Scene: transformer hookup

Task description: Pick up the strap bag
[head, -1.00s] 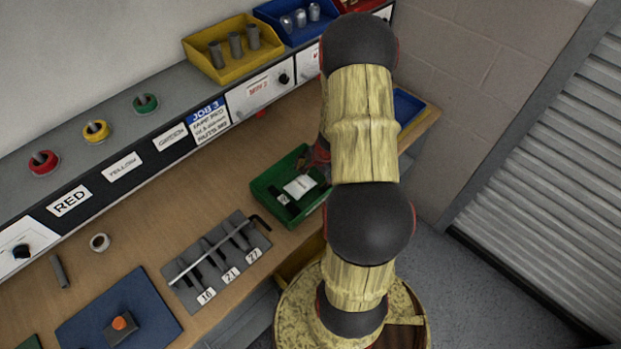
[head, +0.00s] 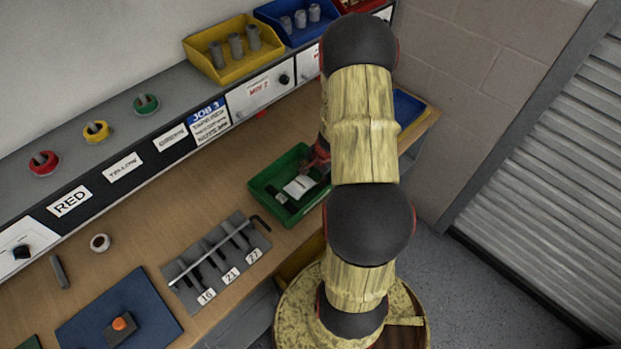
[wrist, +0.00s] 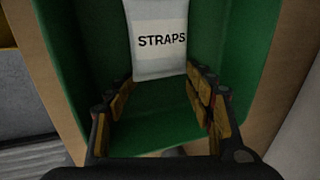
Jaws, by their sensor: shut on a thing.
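The strap bag (wrist: 160,42) is a white pouch labelled "STRAPS". It is in the green bin (wrist: 62,62), and in the head view the bag (head: 299,187) shows as a small pale patch inside the green bin (head: 262,183). My gripper (wrist: 160,78) has one finger on each side of the bag's near end and is shut on it. In the head view my gripper (head: 318,158) is at the bin's right side, mostly hidden behind my arm. The bag's far end is cut off in the wrist view.
A dark item (head: 281,199) lies left of the bag in the bin. A grey tool holder (head: 183,275) and a blue mat (head: 80,325) are on the bench to the left. Yellow (head: 205,62) and blue (head: 275,15) bins stand on the shelf behind.

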